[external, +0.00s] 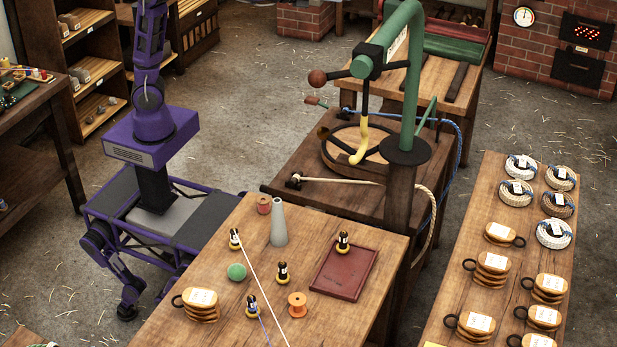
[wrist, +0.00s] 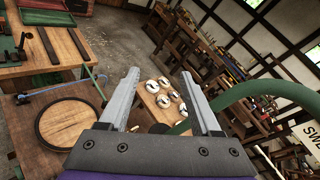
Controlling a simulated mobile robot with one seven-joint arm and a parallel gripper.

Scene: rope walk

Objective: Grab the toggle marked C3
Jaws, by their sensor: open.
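One (external: 234,239) is at the left, one (external: 282,273) in the middle and one (external: 252,306) nearer the front; another (external: 343,242) is on a dark red tray (external: 325,284). Their labels are too small to read, so I cannot tell which is C3. My gripper (wrist: 160,73) is open and empty in the wrist view, high above the room and tilted. It is outside the external view, and the wrist view shows none of these pieces.
A grey cone (external: 278,224), a green ball (external: 236,271), an orange spool (external: 297,304) and stacked wooden blocks (external: 200,304) share the table. A pale cord and a blue cord run to its front. A green crane post (external: 408,120) rises behind. Coiled ropes (external: 515,192) lie on the right table.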

